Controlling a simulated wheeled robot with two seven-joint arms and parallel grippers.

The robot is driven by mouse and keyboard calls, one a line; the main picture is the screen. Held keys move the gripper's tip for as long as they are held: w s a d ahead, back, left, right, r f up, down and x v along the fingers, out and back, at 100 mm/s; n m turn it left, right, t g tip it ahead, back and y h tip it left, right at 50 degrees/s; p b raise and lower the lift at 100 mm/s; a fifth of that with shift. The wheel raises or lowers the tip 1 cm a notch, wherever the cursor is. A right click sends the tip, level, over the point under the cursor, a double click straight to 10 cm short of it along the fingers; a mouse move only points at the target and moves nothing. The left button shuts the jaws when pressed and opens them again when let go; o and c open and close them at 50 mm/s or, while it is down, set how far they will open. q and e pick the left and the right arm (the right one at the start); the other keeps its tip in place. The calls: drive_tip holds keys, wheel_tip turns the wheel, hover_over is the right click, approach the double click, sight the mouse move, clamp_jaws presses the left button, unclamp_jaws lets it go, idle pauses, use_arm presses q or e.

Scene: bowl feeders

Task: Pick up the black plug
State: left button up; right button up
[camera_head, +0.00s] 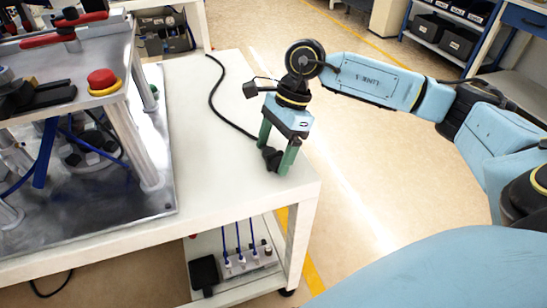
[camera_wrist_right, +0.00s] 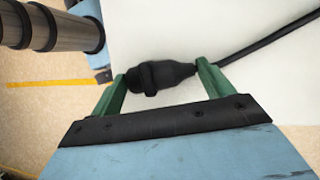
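The black plug (camera_head: 271,158) is at the right part of the white table top (camera_head: 235,190), near its edge, with its black cable (camera_head: 222,108) running back over the table. In the right wrist view the plug (camera_wrist_right: 158,77) lies between the two green fingers of my right gripper (camera_wrist_right: 160,82). In the head view my right gripper (camera_head: 277,152) points down at the plug. Its fingers are spread apart, near the plug's two ends; I cannot tell whether they touch it. My left gripper is not in view.
A metal fixture with a red button (camera_head: 102,80) and red-handled clamps stands on a metal plate (camera_head: 120,215) at the left. A lower shelf (camera_head: 235,285) holds a unit with blue cables. Shelves with bins (camera_head: 440,38) stand at the back right. The table around the plug is clear.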

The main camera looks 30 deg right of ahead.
sight(274, 150)
drive_tip(key=c, duration=0.7)
drive_tip(key=shift+r, duration=0.15)
drive_tip(key=shift+r, duration=0.35)
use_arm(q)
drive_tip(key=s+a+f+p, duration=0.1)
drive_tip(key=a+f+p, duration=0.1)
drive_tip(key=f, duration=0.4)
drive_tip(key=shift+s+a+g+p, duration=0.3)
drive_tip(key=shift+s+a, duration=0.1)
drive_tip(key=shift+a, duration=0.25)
use_arm(e)
wheel_tip(274, 150, up, 9)
